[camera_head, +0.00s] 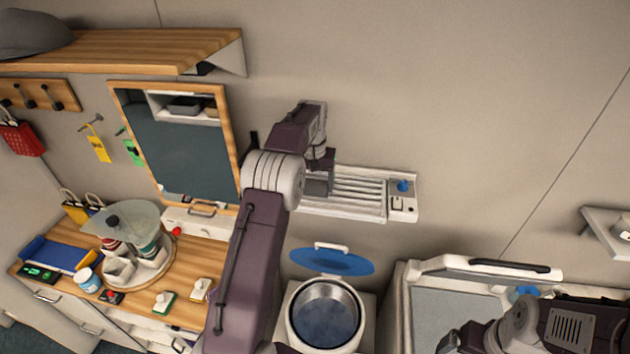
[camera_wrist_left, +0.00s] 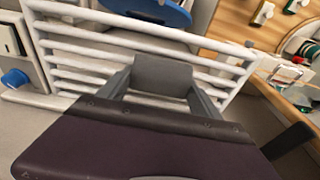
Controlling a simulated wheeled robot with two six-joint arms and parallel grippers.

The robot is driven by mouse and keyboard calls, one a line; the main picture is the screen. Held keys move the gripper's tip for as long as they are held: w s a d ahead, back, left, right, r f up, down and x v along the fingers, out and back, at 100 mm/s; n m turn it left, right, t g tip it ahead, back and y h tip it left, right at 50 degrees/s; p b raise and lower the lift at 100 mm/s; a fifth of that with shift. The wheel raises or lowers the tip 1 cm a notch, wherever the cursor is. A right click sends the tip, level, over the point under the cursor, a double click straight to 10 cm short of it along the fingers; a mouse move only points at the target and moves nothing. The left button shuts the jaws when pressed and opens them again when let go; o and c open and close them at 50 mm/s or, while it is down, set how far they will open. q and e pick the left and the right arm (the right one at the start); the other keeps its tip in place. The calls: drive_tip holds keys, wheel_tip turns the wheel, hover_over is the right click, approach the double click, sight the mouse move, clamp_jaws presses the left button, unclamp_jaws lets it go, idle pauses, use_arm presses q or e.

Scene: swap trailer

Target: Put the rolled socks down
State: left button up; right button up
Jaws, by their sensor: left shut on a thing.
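My left gripper (camera_head: 318,184) is at the white slatted rack (camera_head: 357,189) on the wall, over its left part. In the left wrist view its grey fingers (camera_wrist_left: 165,88) point toward the slats (camera_wrist_left: 85,52). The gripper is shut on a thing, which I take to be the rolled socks. A plain grey shape shows between the fingers, but I cannot make out socks clearly. I cannot tell whether they touch the slats. My right gripper (camera_head: 462,341) is low at the right, partly cut off by the bottom edge, and its jaws are unclear.
The rack's right end has a blue knob (camera_head: 403,186) and a switch. Below are a round steel basin (camera_head: 325,314) with a raised blue lid (camera_head: 333,262) and a pale-framed unit (camera_head: 440,266). A cluttered wooden counter (camera_head: 190,314) and a framed mirror (camera_head: 230,135) are at the left.

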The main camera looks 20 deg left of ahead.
sight(314, 184)
use_arm(q)
drive_tip(key=shift+f, duration=0.1)
drive_tip(key=o, duration=1.3)
drive_tip(key=r, duration=0.5)
drive_tip(key=s+r, duration=0.1)
drive_tip(key=r, duration=0.1)
drive_tip(key=shift+s+d+r, duration=0.1)
drive_tip(key=shift+d+r, duration=0.1)
drive_tip(key=shift+r, duration=0.2)
